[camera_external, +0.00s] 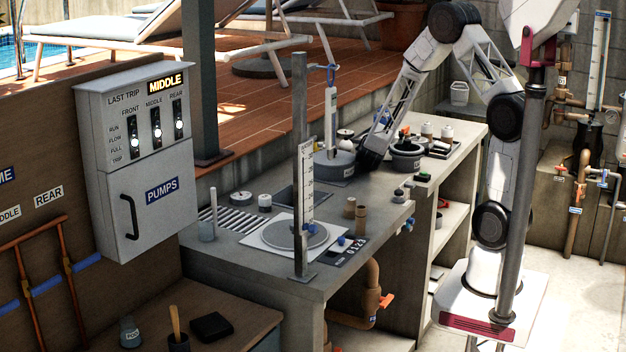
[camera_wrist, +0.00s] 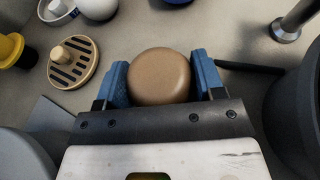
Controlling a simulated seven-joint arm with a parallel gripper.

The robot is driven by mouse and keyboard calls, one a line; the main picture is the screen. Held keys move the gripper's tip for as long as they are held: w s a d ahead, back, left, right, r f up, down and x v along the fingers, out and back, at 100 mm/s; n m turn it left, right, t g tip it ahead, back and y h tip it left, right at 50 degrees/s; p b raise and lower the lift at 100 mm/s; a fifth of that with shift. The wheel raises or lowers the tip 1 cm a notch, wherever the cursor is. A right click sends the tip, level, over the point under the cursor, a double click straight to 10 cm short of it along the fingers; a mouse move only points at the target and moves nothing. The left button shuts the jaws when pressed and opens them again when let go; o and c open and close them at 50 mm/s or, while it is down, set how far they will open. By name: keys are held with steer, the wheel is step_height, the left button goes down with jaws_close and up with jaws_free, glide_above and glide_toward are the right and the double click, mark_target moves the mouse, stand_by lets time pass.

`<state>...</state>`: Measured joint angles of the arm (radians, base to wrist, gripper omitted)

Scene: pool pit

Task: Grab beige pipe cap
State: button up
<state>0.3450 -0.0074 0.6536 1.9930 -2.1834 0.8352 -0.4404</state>
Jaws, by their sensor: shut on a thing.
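The beige pipe cap (camera_wrist: 160,76) is a round, tan-brown piece in the wrist view. It sits between the two blue fingers of my gripper (camera_wrist: 160,82), which touch it on the left and right sides. My gripper is shut on the cap. In the external view my arm reaches down over the counter, and the gripper and the cap are hidden behind the arm and the things around it. Whether the cap touches the counter is hard to tell.
A slotted beige disc with a knob (camera_wrist: 73,62) lies to the left in the wrist view, beside a yellow and black item (camera_wrist: 14,50). A dark round pot (camera_wrist: 296,105) stands close on the right. A metal post (camera_wrist: 291,24) stands at upper right. Counter (camera_external: 335,258) holds several items.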

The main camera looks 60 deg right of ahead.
steer(key=shift+r, duration=0.1)
steer(key=shift+r, duration=4.9)
